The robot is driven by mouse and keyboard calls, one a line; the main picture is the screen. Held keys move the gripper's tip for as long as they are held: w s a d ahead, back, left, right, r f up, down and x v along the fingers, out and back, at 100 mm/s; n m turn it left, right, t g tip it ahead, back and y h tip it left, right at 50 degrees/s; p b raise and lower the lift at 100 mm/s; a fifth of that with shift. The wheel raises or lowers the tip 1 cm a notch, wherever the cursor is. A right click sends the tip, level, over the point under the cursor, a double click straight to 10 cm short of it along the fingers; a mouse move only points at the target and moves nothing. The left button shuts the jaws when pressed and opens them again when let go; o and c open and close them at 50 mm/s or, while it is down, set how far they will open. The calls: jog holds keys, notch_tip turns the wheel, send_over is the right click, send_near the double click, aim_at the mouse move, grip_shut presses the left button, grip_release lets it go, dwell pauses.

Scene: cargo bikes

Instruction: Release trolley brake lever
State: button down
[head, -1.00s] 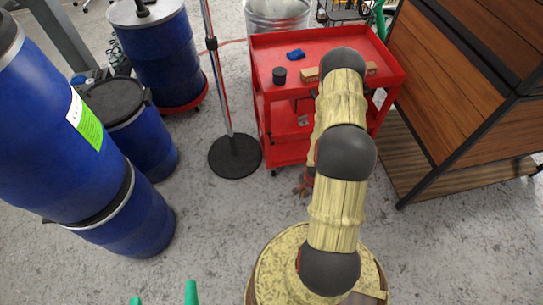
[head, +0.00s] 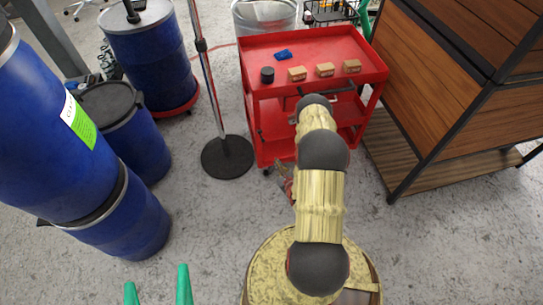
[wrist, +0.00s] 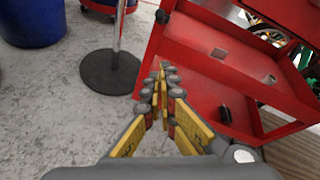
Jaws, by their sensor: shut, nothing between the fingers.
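The red trolley (head: 250,100) stands in front of me, its near left leg close to my arm. In the wrist view its red frame and shelves (wrist: 225,75) fill the right side. A small black part (wrist: 162,16) shows on the trolley's near post; it may be the brake lever, but I cannot tell for sure. My gripper (wrist: 160,78) is shut and empty, its fingers together just left of the trolley's lower frame. In the head view my gripper (head: 285,180) is low, beside the trolley's near left corner, partly hidden by my arm. I cannot tell whether it touches the trolley.
A pole on a round black base (head: 228,157) stands left of the trolley. Blue drums (head: 88,140) fill the left. A wooden cabinet (head: 450,80) stands right. Small boxes (head: 325,70), a black cylinder (head: 267,75) and a blue item (head: 283,54) lie on the trolley top.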

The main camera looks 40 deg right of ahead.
jog(key=w+d+b, duration=0.3)
jog(key=w, duration=0.7)
jog(key=shift+w+d+f+b, duration=0.15)
jog(key=shift+w+f+b, duration=0.15)
jog(key=shift+f+b, duration=0.05)
jog(key=shift+r, duration=0.1)
